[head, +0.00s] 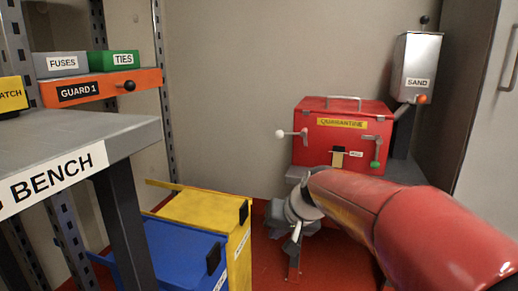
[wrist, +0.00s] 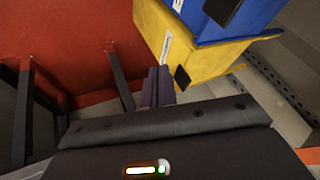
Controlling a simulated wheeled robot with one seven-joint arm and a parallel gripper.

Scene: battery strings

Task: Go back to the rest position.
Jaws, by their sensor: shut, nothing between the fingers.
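My gripper (wrist: 158,78) shows in the wrist view with its two dark fingers together and nothing between them. In the head view, my red arm reaches in from the lower right. My gripper (head: 293,248) hangs at its end, pointing down over the red floor. It is in front of the red quarantine box (head: 343,155) and to the right of the yellow bin (head: 205,212). It looks apart from both, though the arm hides part of the box's stand.
A blue bin (head: 183,254) stands beside the yellow one. The bench (head: 75,145) is at left, with an orange GUARD 1 box (head: 100,88) behind it. A SAND hopper (head: 416,68) is at back right. The wrist view shows dark legs (wrist: 22,115) at left.

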